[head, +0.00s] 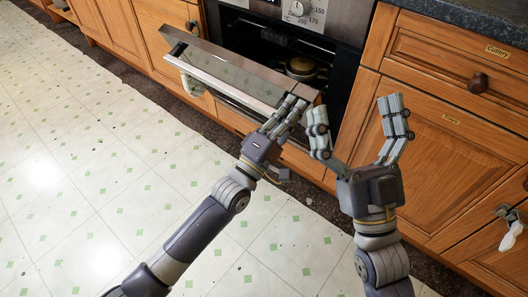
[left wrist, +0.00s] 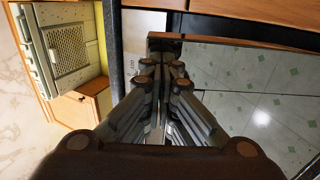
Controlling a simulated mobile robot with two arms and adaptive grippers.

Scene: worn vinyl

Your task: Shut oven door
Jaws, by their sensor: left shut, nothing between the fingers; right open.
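The oven door (head: 225,70) is partly open, tilted down and outward from the oven (head: 272,45). A pot (head: 302,68) stands inside the dark oven cavity. My left gripper (head: 290,108) is shut and empty, at the right end of the door; I cannot tell whether it touches it. In the left wrist view its closed fingers (left wrist: 163,75) point at the door's edge, with the glass panel (left wrist: 240,90) to the right. My right gripper (head: 357,125) is open and empty, right of the oven, before the cabinets.
Wooden cabinets (head: 435,140) with knobs stand right of the oven, and more cabinets (head: 120,30) stand to the left. A white cloth-like item (head: 511,232) hangs from a right-hand knob. The tiled floor (head: 80,170) before the oven is clear.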

